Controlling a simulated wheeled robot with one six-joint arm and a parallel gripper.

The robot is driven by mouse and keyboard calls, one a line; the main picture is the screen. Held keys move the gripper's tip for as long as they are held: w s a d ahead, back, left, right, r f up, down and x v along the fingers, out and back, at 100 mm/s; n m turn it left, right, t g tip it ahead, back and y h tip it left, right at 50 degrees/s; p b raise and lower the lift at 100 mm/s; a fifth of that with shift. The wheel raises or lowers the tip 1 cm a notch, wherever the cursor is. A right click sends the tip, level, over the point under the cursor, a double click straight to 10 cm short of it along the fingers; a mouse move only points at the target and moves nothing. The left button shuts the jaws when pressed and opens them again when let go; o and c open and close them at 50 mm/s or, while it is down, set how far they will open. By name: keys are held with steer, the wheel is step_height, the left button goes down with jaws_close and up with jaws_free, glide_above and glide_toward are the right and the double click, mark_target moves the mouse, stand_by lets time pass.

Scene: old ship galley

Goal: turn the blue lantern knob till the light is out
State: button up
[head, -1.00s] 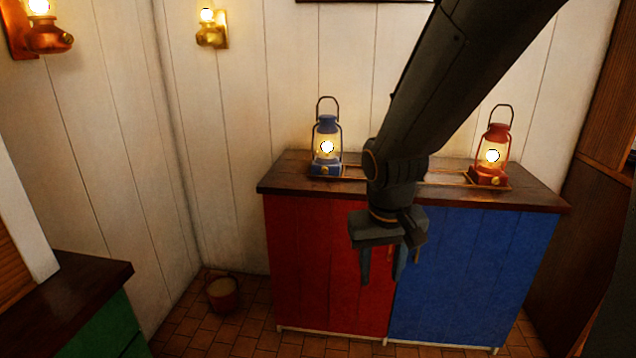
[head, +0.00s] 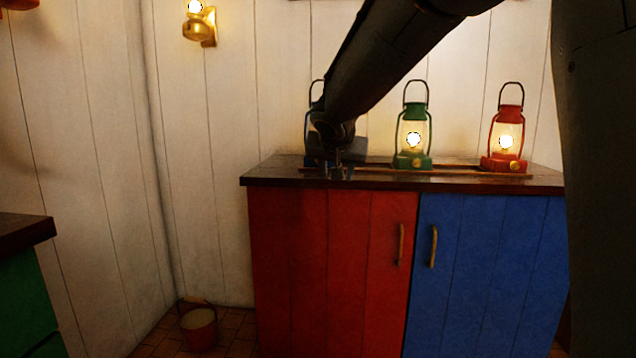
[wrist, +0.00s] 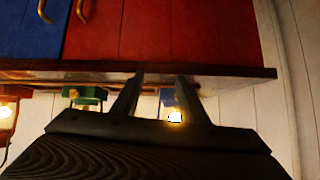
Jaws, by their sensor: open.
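The blue lantern (head: 315,104) stands at the left of the counter in the head view, mostly hidden behind my arm. In the wrist view, which is upside down, its blue base (wrist: 168,100) shows between and beyond my fingers, with a bright glow, so it is lit. My gripper (head: 338,174) is in front of the lantern, low near the counter's front edge. In the wrist view my gripper (wrist: 160,78) has its two fingers apart with nothing held. The knob of the blue lantern cannot be made out.
A lit green lantern (head: 413,138) and a lit red lantern (head: 507,140) stand to the right on the same counter (head: 460,181). A brass wall lamp (head: 198,25) hangs at upper left. A bucket (head: 199,328) stands on the floor at left.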

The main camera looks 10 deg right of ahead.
steer(key=shift+w+a+m+t+b, duration=0.2)
steer(key=shift+w+t+b, duration=0.35)
steer(key=shift+w+b, duration=1.5)
steer(key=shift+w+a+m+t+b, duration=0.2)
steer(key=shift+w+t+b, duration=0.35)
steer(key=shift+w, duration=2.85)
steer(key=shift+w+a+m+t+b, duration=0.2)
steer(key=shift+w+t+b, duration=0.3)
steer(key=shift+w+b, duration=1.55)
steer(key=shift+w+p, duration=0.65)
jaws_close()
